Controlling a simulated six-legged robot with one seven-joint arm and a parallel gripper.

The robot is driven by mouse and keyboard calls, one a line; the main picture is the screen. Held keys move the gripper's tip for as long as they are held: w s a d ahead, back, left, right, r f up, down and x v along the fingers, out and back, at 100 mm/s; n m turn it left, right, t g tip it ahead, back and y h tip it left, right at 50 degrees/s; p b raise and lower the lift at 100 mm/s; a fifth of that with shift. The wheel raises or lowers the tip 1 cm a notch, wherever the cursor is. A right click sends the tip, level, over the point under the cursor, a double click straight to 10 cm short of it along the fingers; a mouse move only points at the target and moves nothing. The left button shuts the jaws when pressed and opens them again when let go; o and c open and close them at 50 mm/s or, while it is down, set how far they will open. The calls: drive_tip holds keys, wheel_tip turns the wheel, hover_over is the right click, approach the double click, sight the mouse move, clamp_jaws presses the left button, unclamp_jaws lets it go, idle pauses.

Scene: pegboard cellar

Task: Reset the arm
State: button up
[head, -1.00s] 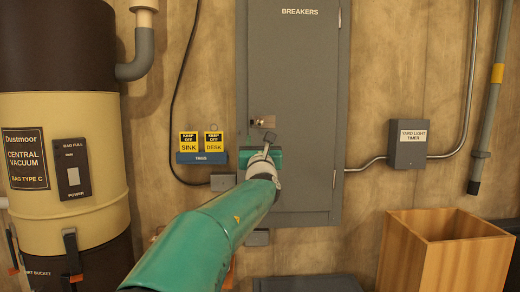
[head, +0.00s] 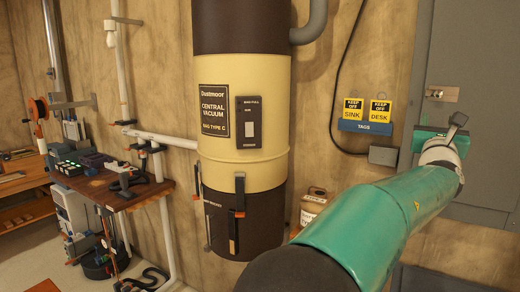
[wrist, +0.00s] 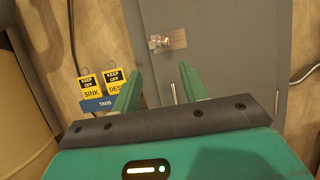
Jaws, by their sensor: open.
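My gripper (wrist: 157,92) is open and empty in the wrist view, its two green fingers apart in front of the grey breaker cabinet (wrist: 225,40). In the head view my green arm reaches from the bottom centre to the right, and my gripper (head: 432,135) is at the cabinet (head: 475,100), largely hidden behind the wrist. A metal latch with a lock (wrist: 168,42) is on the cabinet door above the fingers. It also shows in the head view (head: 441,94). Whether the fingers touch the door cannot be told.
Yellow SINK and DESK tags (head: 366,110) hang on a blue rack (head: 366,128) left of my gripper. A central vacuum (head: 242,120) stands mid-view. A wooden bench (head: 125,196) with devices is at the left. A jug (head: 313,207) stands behind my arm.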

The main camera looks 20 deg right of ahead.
wheel_tip(320, 180, down, 17)
drive_tip(key=w+d+m+g+y, duration=0.1)
drive_tip(key=d+m+g+y, duration=0.2)
drive_tip(key=m, duration=0.6)
drive_tip(key=w+a+f+m+g+y, duration=0.2)
drive_tip(key=a+f+m+y, duration=0.5)
drive_tip(key=a+f, duration=0.45)
drive_tip(key=s+a+f+m+g+y, duration=0.1)
drive_tip(key=s+a+m+y, duration=0.2)
drive_tip(key=a, duration=0.8)
drive_tip(key=s+a+f+m+y, duration=0.1)
drive_tip(key=s+a+m+y, duration=0.15)
drive_tip(key=a, duration=0.85)
drive_tip(key=s+a+f+m+g+y, duration=0.1)
drive_tip(key=s+a+f+m+g, duration=0.1)
drive_tip(key=s+a, duration=1.1)
drive_tip(key=a+m+g, duration=0.1)
drive_tip(key=a+m, duration=0.1)
drive_tip(key=shift+f+m, duration=0.2)
drive_tip(key=shift+m, duration=0.15)
drive_tip(key=shift+y, duration=0.25)
drive_tip(key=shift+c, duration=0.8)
drive_tip(key=shift+d, duration=0.2)
